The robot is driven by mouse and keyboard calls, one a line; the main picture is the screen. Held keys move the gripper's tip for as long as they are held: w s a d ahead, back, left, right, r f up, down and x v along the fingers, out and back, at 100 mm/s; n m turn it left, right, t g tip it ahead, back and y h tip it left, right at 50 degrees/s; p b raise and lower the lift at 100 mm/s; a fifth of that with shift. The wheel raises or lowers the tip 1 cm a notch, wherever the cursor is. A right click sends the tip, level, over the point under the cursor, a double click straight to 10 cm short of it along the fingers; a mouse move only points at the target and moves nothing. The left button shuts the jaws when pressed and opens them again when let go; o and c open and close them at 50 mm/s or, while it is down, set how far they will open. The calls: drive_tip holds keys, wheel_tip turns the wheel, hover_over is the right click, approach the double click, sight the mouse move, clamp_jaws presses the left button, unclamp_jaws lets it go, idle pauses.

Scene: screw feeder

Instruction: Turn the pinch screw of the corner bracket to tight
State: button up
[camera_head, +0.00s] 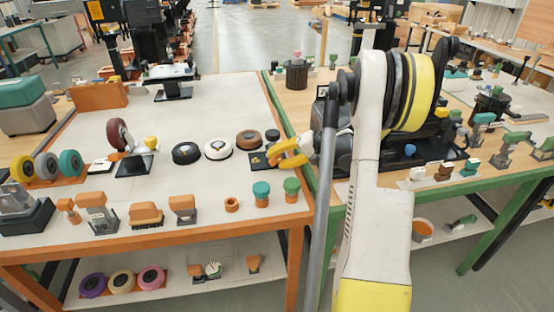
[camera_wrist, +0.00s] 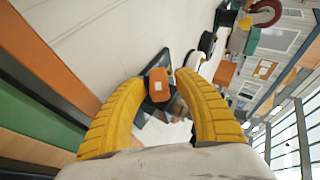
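My gripper (camera_head: 275,155) reaches in over the right edge of the white-topped orange bench. Its two yellow fingers are apart. In the wrist view the gripper (camera_wrist: 161,78) has an orange knob (camera_wrist: 158,84) between its fingertips, with a small gap seeming to show on each side. The knob sits over a dark base plate (camera_wrist: 153,107); the head view shows a dark plate (camera_head: 257,161) beside the fingertips. I take this to be the corner bracket with its pinch screw, but its shape is mostly hidden by my fingers. I cannot tell the screw's turn.
Round brown (camera_head: 249,138), white (camera_head: 218,149) and black (camera_head: 186,153) items stand left of the plate. A green-framed bench (camera_head: 470,180) lies right, behind my arm. Bare bench top lies behind the round items.

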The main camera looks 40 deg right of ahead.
drive_tip(key=v, duration=0.8)
drive_tip(key=shift+o, duration=0.5)
